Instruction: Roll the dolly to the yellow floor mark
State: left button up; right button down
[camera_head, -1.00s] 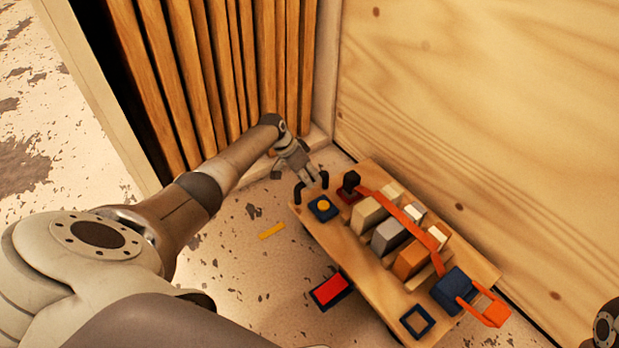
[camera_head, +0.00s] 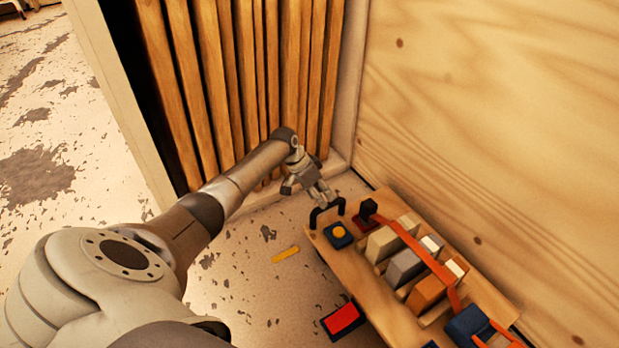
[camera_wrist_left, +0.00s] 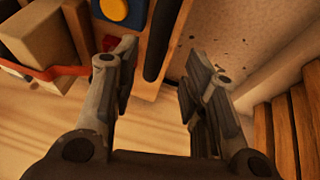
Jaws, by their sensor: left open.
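The dolly (camera_head: 350,262) is a flat wooden platform beside the plywood wall, with a black arched handle (camera_head: 327,212) at its far left end. My left gripper (camera_head: 312,192) is open just above the handle. In the left wrist view the handle (camera_wrist_left: 162,42) shows beyond and between the spread fingers (camera_wrist_left: 163,75), and I see no grip on it. The yellow floor mark (camera_head: 285,255) is a short strip on the floor, left of the dolly. My right gripper is out of view.
Blocks, including grey (camera_head: 404,267) and orange (camera_head: 428,292) ones, sit on the dolly under an orange strap (camera_head: 415,246). A dark-framed red pad (camera_head: 342,319) lies left of the dolly. Wooden slats (camera_head: 230,80) and the plywood wall (camera_head: 490,130) bound the corner.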

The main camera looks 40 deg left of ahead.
pick_arm(q)
jog(key=v, duration=0.8)
jog(key=shift+r, duration=0.15)
